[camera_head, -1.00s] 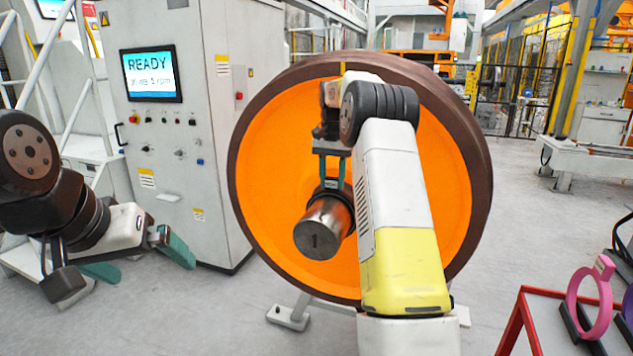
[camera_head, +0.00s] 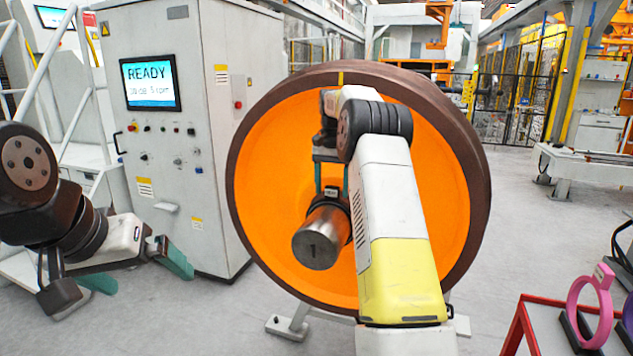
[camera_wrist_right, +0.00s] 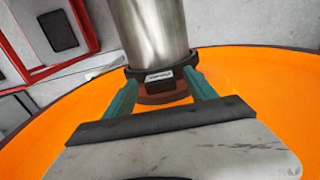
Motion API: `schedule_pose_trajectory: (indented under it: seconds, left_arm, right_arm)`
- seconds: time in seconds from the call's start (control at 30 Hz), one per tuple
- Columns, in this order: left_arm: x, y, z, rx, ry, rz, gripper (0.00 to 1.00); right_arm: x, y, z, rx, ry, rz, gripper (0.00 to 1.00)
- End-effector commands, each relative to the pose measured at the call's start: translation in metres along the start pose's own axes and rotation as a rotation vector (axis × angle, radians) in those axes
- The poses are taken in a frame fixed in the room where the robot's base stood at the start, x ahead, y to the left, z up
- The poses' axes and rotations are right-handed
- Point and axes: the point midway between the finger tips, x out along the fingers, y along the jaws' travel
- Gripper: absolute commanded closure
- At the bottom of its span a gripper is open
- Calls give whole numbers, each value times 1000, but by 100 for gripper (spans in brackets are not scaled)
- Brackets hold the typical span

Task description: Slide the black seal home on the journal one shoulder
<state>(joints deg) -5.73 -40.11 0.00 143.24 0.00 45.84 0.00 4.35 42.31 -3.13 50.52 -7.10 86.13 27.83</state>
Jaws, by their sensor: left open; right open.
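The wheel's steel journal (camera_head: 320,240) sticks out from the orange wheel disc towards me. The black seal (camera_head: 331,193) is around the journal at its inner end, near the disc, and my arm hides part of it. In the right wrist view the seal's labelled tab (camera_wrist_right: 159,76) lies against the brown-red shoulder (camera_wrist_right: 163,98), with no clear gap visible. My right gripper (camera_wrist_right: 160,80) is open, with one teal finger on each side of the tab. It also shows in the head view (camera_head: 332,183). My left gripper (camera_head: 140,272) is open and empty at the left.
A grey control cabinet (camera_head: 180,130) with a READY screen (camera_head: 150,83) stands left of the wheel (camera_head: 455,180). A red-edged stand (camera_head: 522,315) with a pink ring (camera_head: 588,310) is at the lower right. The floor between wheel and stand is clear.

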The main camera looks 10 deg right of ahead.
Motion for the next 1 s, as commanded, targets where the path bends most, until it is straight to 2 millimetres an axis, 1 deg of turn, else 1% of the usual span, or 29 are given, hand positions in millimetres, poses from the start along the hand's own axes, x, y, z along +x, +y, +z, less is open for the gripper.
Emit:
schedule_pose_trajectory:
  seconds: [0.3, 0.5, 0.67, 1.0]
  left_arm:
    - [0, 0, 0, 0, 0, 0, 0]
    - [0, 0, 0, 0, 0, 0, 0]
    - [0, 0, 0, 0, 0, 0, 0]
    - [0, 0, 0, 0, 0, 0, 0]
  right_arm:
    - [-52, -1, -1, 0, 4, -3, 35]
    - [-68, -1, 0, -1, 2, -1, 35]
    - [-74, 0, 0, -1, 1, -1, 35]
    - [-74, 0, 0, -1, 0, 0, 35]
